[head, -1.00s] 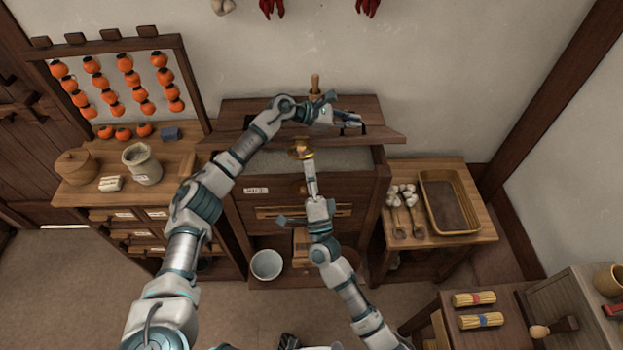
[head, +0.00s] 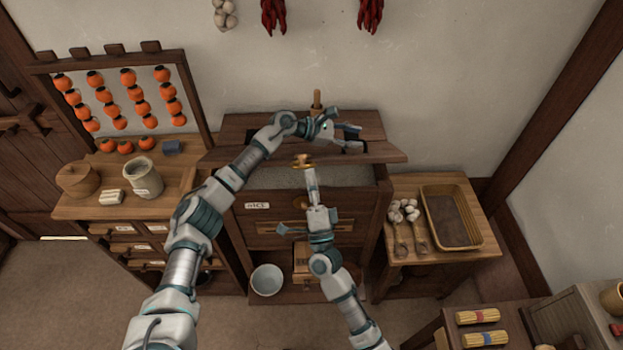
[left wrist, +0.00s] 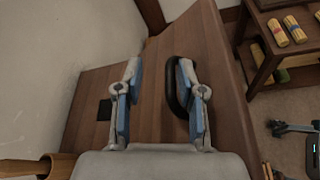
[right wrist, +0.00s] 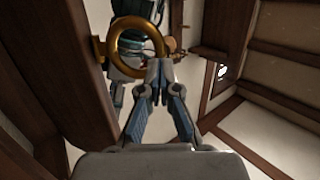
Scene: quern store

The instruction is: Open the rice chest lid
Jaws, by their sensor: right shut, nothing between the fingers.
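The rice chest (head: 260,226) stands against the back wall, with a label on its front. Its wooden lid (head: 232,148) has its front edge raised, and a grey surface (head: 350,178) shows below. A brass ring (head: 303,161) is at the lid's front edge; it shows large in the right wrist view (right wrist: 97,48). My right gripper (head: 310,172) is shut and empty just below the ring. My left gripper (head: 350,133) is open over the lid. A dark handle (left wrist: 173,90) lies by its right finger in the left wrist view; contact is unclear.
A wooden pestle or handle (head: 317,98) stands behind the lid. A side table (head: 455,255) with a basket (head: 455,218) is on the right. A cabinet with a jar (head: 143,178) and persimmon rack is on the left.

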